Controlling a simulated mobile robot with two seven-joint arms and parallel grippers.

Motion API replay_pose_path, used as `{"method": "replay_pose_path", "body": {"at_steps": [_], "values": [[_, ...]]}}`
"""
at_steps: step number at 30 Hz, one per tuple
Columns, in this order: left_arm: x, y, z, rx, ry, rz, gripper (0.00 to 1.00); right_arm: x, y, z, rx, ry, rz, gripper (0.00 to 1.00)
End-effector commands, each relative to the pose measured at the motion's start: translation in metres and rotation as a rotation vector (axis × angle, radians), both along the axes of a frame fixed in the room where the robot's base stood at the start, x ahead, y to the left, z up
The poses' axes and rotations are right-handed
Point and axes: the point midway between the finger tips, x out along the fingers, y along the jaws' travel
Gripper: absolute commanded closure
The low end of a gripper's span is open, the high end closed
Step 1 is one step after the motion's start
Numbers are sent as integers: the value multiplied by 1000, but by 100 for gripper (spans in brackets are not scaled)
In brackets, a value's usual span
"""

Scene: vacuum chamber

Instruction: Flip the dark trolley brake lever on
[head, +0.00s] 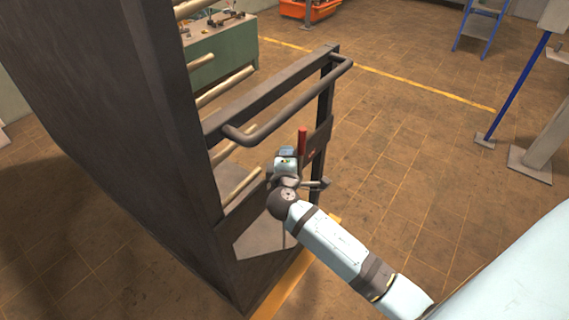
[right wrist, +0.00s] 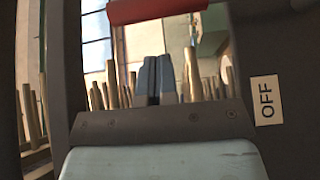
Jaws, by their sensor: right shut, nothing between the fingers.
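The dark trolley (head: 130,130) stands at the left of the head view, with a push handle (head: 290,112) at its end. The brake lever's red grip (head: 302,141) stands upright on the trolley end. In the right wrist view the red grip (right wrist: 155,9) crosses the top of the picture, beyond the fingertips. My right gripper (head: 287,152) is beside the lever, just left of the red grip in the head view. Its fingers (right wrist: 157,78) are shut and empty; contact with the lever cannot be told. My left gripper is not in view.
A label reading OFF (right wrist: 265,100) is on the dark frame right of my fingers. Pale rods (head: 225,87) span the trolley's inside. A green bench (head: 222,55) stands behind, a blue ladder (head: 480,25) at the back right.

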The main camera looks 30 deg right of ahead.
Motion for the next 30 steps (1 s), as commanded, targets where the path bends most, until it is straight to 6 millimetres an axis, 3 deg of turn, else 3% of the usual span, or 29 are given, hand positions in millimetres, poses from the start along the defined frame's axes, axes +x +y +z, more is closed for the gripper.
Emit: {"method": "replay_pose_path", "body": {"at_steps": [3,7,30], "values": [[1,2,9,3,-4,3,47,2,-19,2,-4,3,-1,100],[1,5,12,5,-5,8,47,4,-29,0,-1,3,-1,100],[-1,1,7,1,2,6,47,13,-44,2,0,0,-1,100]]}}
